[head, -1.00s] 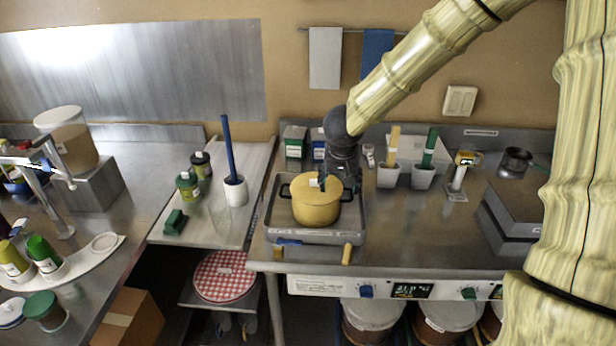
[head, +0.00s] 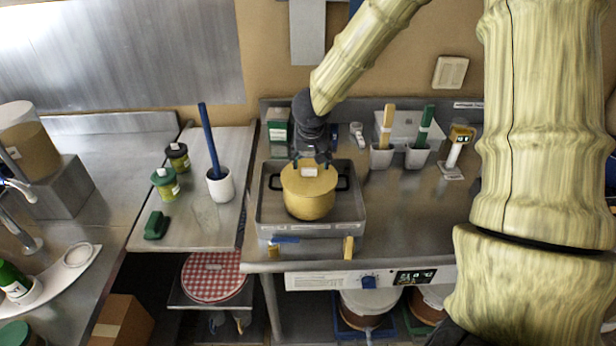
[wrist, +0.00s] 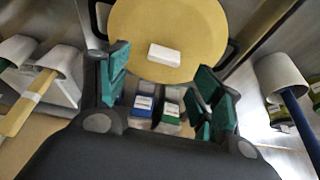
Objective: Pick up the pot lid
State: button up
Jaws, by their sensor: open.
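The yellow pot (head: 308,203) stands upright on a grey tray on the counter, with dark handles at its sides. Its yellow lid (head: 300,180) is on top and has a pale block-shaped knob (head: 309,171). In the wrist view the lid (wrist: 190,30) fills the top middle, with the white knob (wrist: 164,54) in front of the fingers. My gripper (wrist: 168,82) is open and empty, its teal finger pads spread apart. In the head view my gripper (head: 312,163) is at the far edge of the lid. I cannot tell whether it touches the lid.
The grey tray (head: 262,222) surrounds the pot. A white crock (head: 221,188) with a blue handle is left. Small boxes (wrist: 143,106) stand behind the pot.

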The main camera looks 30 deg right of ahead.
aim_at(309, 169)
jog(key=shift+w+d+f, duration=0.1)
jog(key=shift+f, duration=0.1)
jog(key=shift+s+f, duration=0.1)
jog(key=shift+s, duration=0.1)
jog(key=x, duration=0.3)
jog(key=shift+w+a+f, duration=0.2)
jog(key=shift+w+f, duration=0.15)
jog(key=shift+w, duration=0.1)
jog(key=shift+d+f, duration=0.15)
jog(key=shift+f, duration=0.25)
jog(key=shift+w, duration=0.1)
jog(key=c, duration=1.2)
